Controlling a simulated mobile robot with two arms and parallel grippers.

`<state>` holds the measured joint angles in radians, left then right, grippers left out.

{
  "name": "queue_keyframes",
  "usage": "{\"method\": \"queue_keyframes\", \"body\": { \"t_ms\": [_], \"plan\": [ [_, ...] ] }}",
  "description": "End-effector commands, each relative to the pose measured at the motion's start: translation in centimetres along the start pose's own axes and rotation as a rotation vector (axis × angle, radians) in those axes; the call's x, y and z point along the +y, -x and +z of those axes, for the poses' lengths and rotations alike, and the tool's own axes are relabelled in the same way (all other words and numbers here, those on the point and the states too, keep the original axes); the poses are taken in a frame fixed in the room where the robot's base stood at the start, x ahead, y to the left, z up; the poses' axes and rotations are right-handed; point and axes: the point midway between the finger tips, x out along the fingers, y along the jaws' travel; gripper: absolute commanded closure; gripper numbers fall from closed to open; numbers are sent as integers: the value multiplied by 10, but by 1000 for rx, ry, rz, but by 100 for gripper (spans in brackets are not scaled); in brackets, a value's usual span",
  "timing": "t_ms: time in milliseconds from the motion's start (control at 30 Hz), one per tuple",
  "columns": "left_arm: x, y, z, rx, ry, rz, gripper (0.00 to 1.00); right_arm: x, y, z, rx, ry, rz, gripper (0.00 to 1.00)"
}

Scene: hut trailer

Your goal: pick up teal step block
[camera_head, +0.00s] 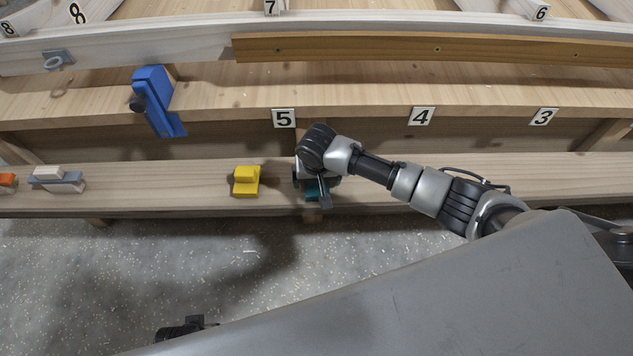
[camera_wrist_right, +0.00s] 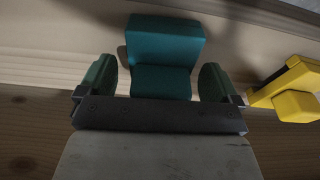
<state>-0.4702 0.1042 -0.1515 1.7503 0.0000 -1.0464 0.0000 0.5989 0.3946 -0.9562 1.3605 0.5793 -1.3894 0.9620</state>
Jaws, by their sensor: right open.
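The teal step block (camera_wrist_right: 163,50) shows large in the right wrist view, with a taller back part and a lower step toward me. In the head view only a bit of the teal step block (camera_head: 314,190) shows on the lower wooden ledge; my right gripper hides the rest. My right gripper (camera_wrist_right: 158,84) is open, with one finger on each side of the block's lower step and a gap visible at each side. In the head view, my right gripper (camera_head: 318,188) is over the block. A dark part at the head view's bottom edge may be my left arm; no left fingertips show.
A yellow step block (camera_head: 246,181) stands on the ledge (camera_head: 150,190) just left of my right gripper; it also shows in the right wrist view (camera_wrist_right: 291,92). A blue clamp-like piece (camera_head: 152,100) hangs further left. White, grey and orange pieces lie at the far left.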

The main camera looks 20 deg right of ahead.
Motion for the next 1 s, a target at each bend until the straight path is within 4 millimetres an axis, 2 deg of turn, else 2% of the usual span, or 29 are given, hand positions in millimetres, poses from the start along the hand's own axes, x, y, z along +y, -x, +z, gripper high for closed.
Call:
{"method": "queue_keyframes", "body": {
  "t_ms": [200,233,700,1000],
  "plan": [
    [0,1,0,0,0,0,36,0,0,0,0,0,0,6],
    [0,1,0,0,0,0,36,0,0,0,0,0,0,9],
    [0,1,-1,1,0,-1,36,0,0,0,1,0,0,80],
    [0,2,-1,3,0,0,36,0,2,-1,1,0,-1,80]
  ]
}}
